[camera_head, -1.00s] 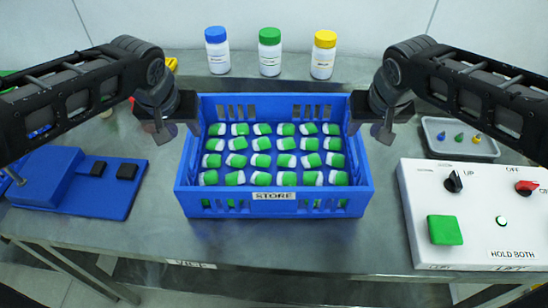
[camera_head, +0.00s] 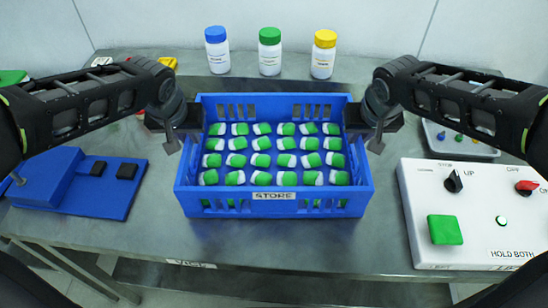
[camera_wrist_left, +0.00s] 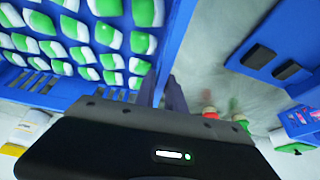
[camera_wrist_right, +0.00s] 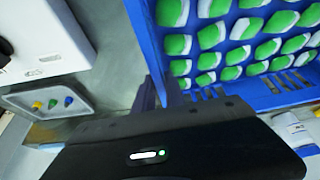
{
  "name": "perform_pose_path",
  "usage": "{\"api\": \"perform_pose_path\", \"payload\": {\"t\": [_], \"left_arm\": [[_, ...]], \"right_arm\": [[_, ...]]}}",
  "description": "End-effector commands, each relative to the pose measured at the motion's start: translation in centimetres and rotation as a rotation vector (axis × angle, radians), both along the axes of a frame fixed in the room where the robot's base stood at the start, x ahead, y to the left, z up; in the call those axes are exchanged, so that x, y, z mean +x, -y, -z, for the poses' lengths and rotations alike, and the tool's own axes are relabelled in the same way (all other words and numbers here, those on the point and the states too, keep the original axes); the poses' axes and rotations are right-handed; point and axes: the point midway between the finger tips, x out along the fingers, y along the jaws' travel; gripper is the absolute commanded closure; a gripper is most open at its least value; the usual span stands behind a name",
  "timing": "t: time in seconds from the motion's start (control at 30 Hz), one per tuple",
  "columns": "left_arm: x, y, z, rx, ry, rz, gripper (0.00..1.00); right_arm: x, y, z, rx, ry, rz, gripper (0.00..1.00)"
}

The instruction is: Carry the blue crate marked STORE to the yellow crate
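In the left wrist view the fingers (camera_wrist_left: 163,92) are close together at the wall's edge. The right wrist view shows the same for the right fingers (camera_wrist_right: 158,92). Whether either pair is clamped on the wall is not clear. No yellow crate can be made out.
A white control panel (camera_head: 475,215) with a green button stands close on the right. A grey tray (camera_head: 440,145) is behind it. A blue fixture (camera_head: 75,185) lies to the left. Three capped bottles (camera_head: 269,52) stand behind the crate. Bare table lies in front.

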Motion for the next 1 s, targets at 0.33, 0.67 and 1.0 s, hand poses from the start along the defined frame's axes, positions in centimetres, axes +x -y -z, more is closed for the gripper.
{"api": "perform_pose_path", "payload": {"t": [0.33,0.67,1.0], "left_arm": [[-0.01,0.01,-0.02,0.000,0.000,0.000,1.00],[0.00,0.03,-0.02,0.000,0.000,0.000,1.00],[0.00,0.04,-0.03,-0.001,0.000,0.000,1.00]], "right_arm": [[0.00,0.00,-0.02,0.000,0.000,0.000,1.00],[0.00,-0.01,-0.02,0.000,0.000,0.000,1.00],[0.01,-0.01,-0.04,0.000,0.000,0.000,1.00]]}}
